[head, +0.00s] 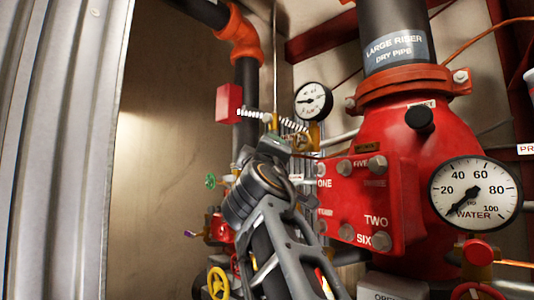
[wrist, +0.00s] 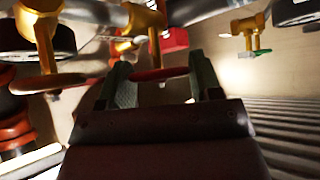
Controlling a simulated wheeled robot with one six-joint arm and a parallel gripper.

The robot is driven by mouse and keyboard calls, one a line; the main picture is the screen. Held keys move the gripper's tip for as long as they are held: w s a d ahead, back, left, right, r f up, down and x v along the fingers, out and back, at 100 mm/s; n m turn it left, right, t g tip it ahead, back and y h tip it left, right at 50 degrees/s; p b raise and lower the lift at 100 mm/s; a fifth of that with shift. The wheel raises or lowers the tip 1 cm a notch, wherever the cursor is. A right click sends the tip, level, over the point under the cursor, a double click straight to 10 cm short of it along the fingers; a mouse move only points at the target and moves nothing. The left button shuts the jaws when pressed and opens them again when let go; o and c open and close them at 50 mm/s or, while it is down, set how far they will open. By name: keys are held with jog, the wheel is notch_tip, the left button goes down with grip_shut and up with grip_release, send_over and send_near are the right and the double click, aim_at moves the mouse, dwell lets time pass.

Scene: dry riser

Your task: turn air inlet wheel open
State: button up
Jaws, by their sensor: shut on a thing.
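My gripper (wrist: 162,76) shows in the wrist view as two green fingers, one on each side of a thin red handwheel (wrist: 155,74). It is shut on this wheel, which appears nearly edge-on under a brass valve body (wrist: 145,20). No label on it can be read, so I take it as the air inlet wheel by its place in my grip. In the head view my arm reaches up to a brass fitting (head: 301,139) below a small gauge. There my own wrist hides the fingertips and the held wheel.
In the head view, the large red valve body (head: 425,160) with a water gauge (head: 475,192) stands right of my arm. A yellow handwheel (head: 218,283) and a green one (head: 210,181) are at left. A corrugated metal wall (head: 60,150) bounds the far left.

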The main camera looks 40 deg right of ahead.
jog(key=shift+n, duration=0.3)
dwell(0.4)
jog(key=o, duration=0.9)
jog(key=shift+y, duration=0.3)
jog(key=shift+b+v, duration=4.05)
jog(key=shift+v, duration=2.8)
jog(key=shift+a, duration=0.1)
